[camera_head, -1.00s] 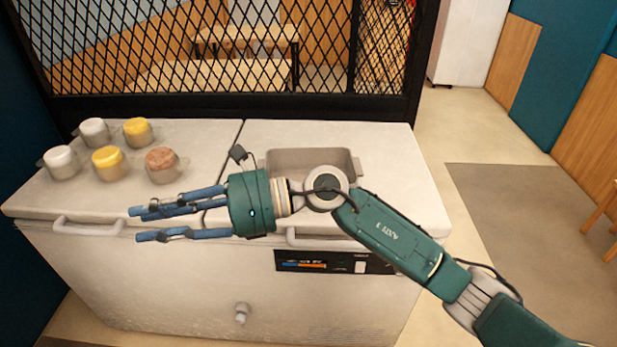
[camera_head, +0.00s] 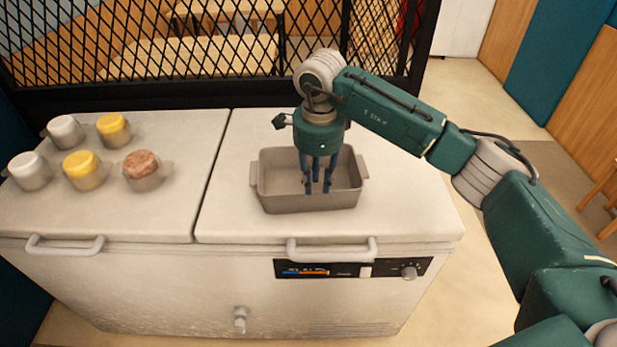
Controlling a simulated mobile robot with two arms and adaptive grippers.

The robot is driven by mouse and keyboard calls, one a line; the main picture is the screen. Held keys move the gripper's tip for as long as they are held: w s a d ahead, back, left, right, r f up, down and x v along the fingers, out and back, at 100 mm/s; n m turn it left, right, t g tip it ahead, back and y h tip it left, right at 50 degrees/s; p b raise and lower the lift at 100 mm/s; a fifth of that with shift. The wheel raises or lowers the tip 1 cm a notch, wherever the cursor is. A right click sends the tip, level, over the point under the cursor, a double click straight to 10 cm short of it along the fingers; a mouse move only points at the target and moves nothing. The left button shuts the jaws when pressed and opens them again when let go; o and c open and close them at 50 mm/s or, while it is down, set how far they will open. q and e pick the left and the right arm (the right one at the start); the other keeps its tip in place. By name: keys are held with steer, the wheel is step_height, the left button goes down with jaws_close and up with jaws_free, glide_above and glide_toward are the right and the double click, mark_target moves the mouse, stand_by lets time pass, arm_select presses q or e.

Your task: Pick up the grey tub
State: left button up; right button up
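The grey tub (camera_head: 285,203) is an open rectangular tub with a tab handle at each short side. It stands on the right lid of the white chest freezer and looks empty. My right gripper (camera_head: 318,188) points down over the tub, with its blue fingers in front of the tub's inside. The fingers look slightly apart with nothing between them. I cannot tell how deep they reach into the tub. My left gripper is not in view.
Several small cups with white, yellow and brown toppings, among them a brown one (camera_head: 143,165), stand on the left lid (camera_head: 120,215). A black mesh screen (camera_head: 200,95) rises behind the freezer. The lid around the tub is clear.

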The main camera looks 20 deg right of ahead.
mark_target(315, 194)
steer(key=f, duration=0.1)
steer(key=f+p, duration=0.1)
steer(key=f, duration=0.3)
steer(key=shift+w+f, duration=0.15)
steer(key=shift+w, duration=0.2)
steer(key=shift+f+p, duration=0.3)
steer(key=shift+f, duration=0.05)
steer(key=shift+w+f, duration=0.1)
steer(key=shift+f, duration=0.05)
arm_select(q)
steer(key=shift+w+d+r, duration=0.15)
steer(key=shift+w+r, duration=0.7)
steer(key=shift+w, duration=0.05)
arm_select(e)
jaws_close()
